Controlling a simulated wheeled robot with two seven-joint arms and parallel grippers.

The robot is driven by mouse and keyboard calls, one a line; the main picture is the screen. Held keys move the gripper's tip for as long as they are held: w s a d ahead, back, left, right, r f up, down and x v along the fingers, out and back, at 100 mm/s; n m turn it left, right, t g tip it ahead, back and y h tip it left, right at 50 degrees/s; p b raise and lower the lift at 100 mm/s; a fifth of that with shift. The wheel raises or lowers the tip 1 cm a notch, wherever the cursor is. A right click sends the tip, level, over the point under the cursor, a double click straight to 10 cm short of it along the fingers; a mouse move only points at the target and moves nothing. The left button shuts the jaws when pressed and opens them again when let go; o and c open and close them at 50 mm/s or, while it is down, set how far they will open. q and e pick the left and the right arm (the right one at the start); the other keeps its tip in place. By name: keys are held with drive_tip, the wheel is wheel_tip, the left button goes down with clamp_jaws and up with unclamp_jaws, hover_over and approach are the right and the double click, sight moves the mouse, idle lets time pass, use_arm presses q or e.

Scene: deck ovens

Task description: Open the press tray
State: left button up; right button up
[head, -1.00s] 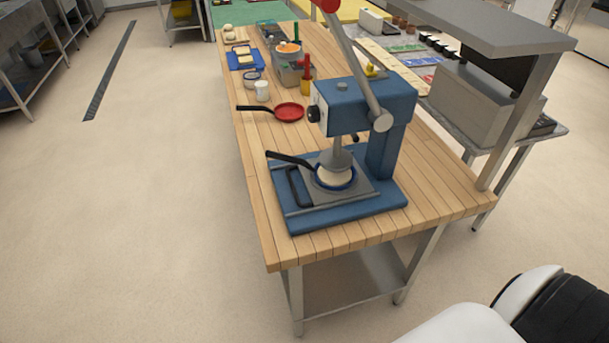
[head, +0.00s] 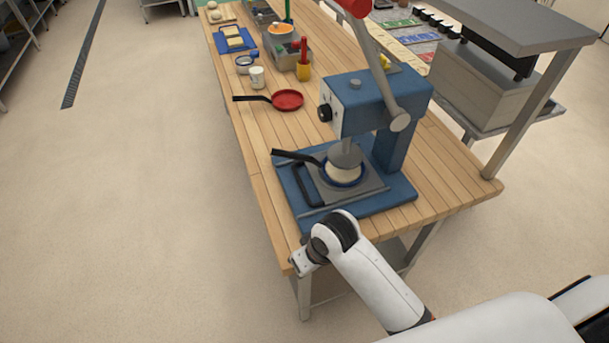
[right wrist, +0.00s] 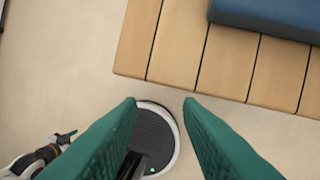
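The blue press (head: 368,100) stands at the near end of the wooden table, with a long red-tipped lever raised. Its grey press tray (head: 366,192) sits in the blue base under the round press head. The tray's dark bar handle (head: 305,186) is on its left side. A black-handled pan (head: 345,181) with pale dough lies on the tray below the head. My right gripper is beyond the table's near corner, short of the press. Its green fingers (right wrist: 158,101) are apart and empty in the right wrist view. My left gripper is not in view.
The table edge (right wrist: 200,88) and a corner of the blue base (right wrist: 270,15) are close to my right gripper. A red pan (head: 288,100), a white cup (head: 257,78) and containers stand farther back. A steel shelf (head: 520,30) stands at right. Floor on the left is clear.

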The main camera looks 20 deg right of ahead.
drive_tip(key=shift+g, duration=0.3)
drive_tip(key=w, duration=0.2)
drive_tip(key=w+a+r, duration=0.1)
drive_tip(key=w, duration=0.1)
drive_tip(key=w+a, duration=0.1)
drive_tip(key=w, duration=0.1)
drive_tip(key=shift+w+r, duration=0.2)
drive_tip(key=shift+g+h, duration=0.3)
drive_tip(key=shift+h, duration=0.3)
drive_tip(key=w, duration=0.1)
drive_tip(key=w+r, duration=0.1)
drive_tip(key=w, duration=0.1)
drive_tip(key=w+r, duration=0.1)
drive_tip(key=w, duration=0.1)
drive_tip(key=shift+w+r, duration=0.2)
drive_tip(key=shift+r, duration=0.05)
drive_tip(key=w+d+r+h, duration=0.1)
drive_tip(key=w+d+r, duration=0.1)
drive_tip(key=w+r, duration=0.3)
drive_tip(key=m+g+h, duration=0.1)
drive_tip(key=m+h, duration=0.1)
approach(302, 185)
drive_tip(key=p+x, duration=0.2)
drive_tip(key=x, duration=0.6)
drive_tip(key=shift+r, duration=0.1)
clamp_jaws()
